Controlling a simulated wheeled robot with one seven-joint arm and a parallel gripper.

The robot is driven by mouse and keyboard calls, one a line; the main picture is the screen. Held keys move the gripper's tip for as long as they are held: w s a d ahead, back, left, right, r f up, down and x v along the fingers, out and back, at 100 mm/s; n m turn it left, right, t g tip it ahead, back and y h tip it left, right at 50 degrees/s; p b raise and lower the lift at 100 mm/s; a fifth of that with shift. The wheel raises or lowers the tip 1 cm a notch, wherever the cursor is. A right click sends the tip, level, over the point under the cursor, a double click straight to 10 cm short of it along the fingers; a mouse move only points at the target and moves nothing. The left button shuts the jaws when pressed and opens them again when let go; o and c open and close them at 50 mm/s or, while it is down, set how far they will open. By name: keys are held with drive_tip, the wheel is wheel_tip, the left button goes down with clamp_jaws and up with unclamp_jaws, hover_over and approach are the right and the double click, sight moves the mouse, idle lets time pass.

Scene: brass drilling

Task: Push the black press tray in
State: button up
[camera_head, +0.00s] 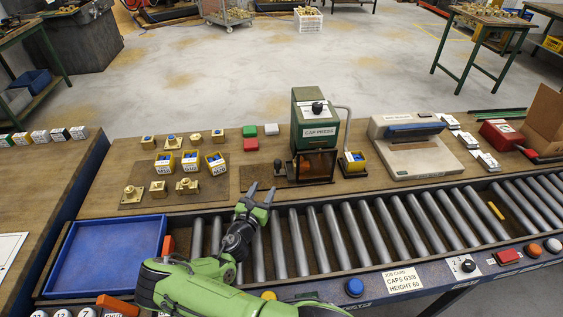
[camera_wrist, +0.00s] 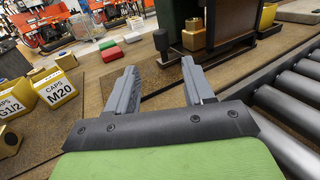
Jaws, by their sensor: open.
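The green cap press (camera_head: 317,125) stands on the brown bench behind the rollers, with a dark window low on its front. The black press tray (camera_head: 291,181) lies at its base and sticks out to the left; its black knob (camera_head: 278,168) stands upright at the left end. In the wrist view the knob (camera_wrist: 161,42) is just beyond my fingertips, and the tray (camera_wrist: 215,50) runs off to the right under the press. My gripper (camera_head: 262,190) is open and empty, to the left and in front of the knob, apparently not touching it.
Brass parts and labelled yellow boxes (camera_head: 190,161) stand on a board to the left. A yellow bin (camera_head: 355,161) sits right of the press under a grey lever. Green, white and red blocks (camera_head: 250,144) lie behind. Rollers (camera_head: 350,235) and a blue tray (camera_head: 108,255) are in front.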

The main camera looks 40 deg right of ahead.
sight(276, 166)
drive_tip(key=b+x, duration=0.1)
drive_tip(key=x, duration=1.3)
drive_tip(key=shift+s+d+f, duration=0.1)
drive_tip(key=shift+f, duration=0.05)
clamp_jaws()
